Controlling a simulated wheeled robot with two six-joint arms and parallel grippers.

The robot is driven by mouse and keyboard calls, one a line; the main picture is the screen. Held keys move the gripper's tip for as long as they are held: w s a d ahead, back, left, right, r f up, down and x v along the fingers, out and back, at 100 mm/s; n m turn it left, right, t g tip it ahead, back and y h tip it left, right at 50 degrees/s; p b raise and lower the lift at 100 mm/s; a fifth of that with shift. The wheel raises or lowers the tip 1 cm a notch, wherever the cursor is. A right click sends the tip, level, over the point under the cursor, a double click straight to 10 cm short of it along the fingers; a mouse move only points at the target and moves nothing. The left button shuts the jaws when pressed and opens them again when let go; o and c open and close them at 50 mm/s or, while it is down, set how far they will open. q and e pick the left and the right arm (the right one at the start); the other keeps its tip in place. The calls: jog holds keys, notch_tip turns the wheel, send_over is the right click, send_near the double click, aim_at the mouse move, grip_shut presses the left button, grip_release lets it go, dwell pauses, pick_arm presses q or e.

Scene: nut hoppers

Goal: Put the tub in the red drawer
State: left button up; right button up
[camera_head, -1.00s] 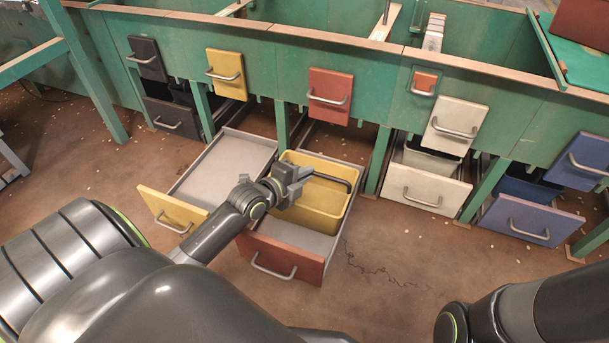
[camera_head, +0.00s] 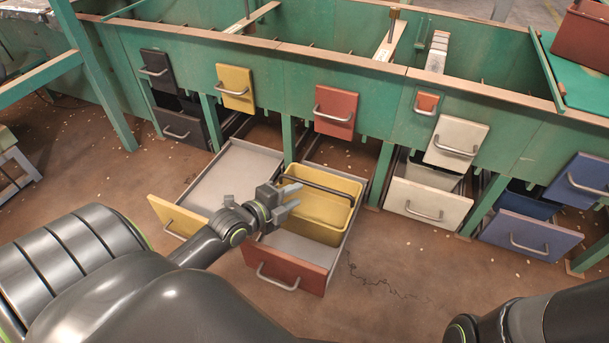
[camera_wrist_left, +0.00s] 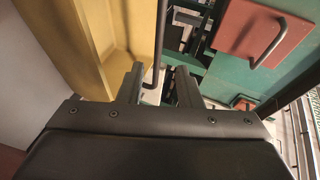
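The yellow tub (camera_head: 325,226) sits upright inside the pulled-out red drawer (camera_head: 284,270), toward its back half. Its dark handle (camera_head: 322,188) lies across the top of the tub. My left gripper (camera_head: 298,197) is open and empty at the tub's left rim, near the handle. In the left wrist view, the two fingers (camera_wrist_left: 160,83) stand apart, with the handle (camera_wrist_left: 160,45) showing in the gap between them and the tub's yellow wall (camera_wrist_left: 75,45) to the left. My right gripper is outside the view; only part of that arm shows at lower right.
The yellow drawer (camera_head: 176,217) is pulled out and empty to the left. The white drawer (camera_head: 429,201) and blue drawer (camera_head: 530,235) stand partly open to the right, with bins behind their fronts. The green hopper frame (camera_head: 290,80) stands behind. Open floor lies in front.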

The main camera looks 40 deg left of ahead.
pick_arm(q)
jog(key=p+v, duration=0.1)
jog(key=v, duration=0.4)
jog(key=shift+s, duration=0.1)
dwell(0.4)
